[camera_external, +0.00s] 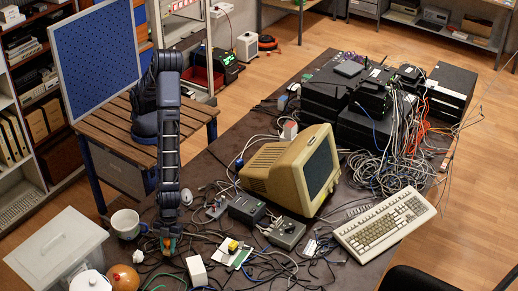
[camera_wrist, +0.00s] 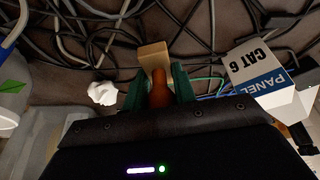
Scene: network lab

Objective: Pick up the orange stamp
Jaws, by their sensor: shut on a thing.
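The orange stamp (camera_wrist: 160,92) shows in the wrist view as an orange-brown handle with a tan block (camera_wrist: 153,56) at its far end. My gripper (camera_wrist: 158,86) has a green finger on each side of the handle and is shut on it. In the external view, my gripper (camera_external: 168,243) points down at the near left part of the table, and only a small orange bit of the stamp (camera_external: 173,242) shows there. The fingers hide most of it. I cannot tell whether the stamp touches the table.
A white CAT 6 panel box (camera_wrist: 262,75) stands right of my gripper, crumpled white paper (camera_wrist: 102,93) left. Cables cover the table around. A white mug (camera_external: 126,223), a clear bin (camera_external: 55,248) and an orange-brown round thing (camera_external: 123,278) are close by; the beige monitor (camera_external: 290,170) stands farther right.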

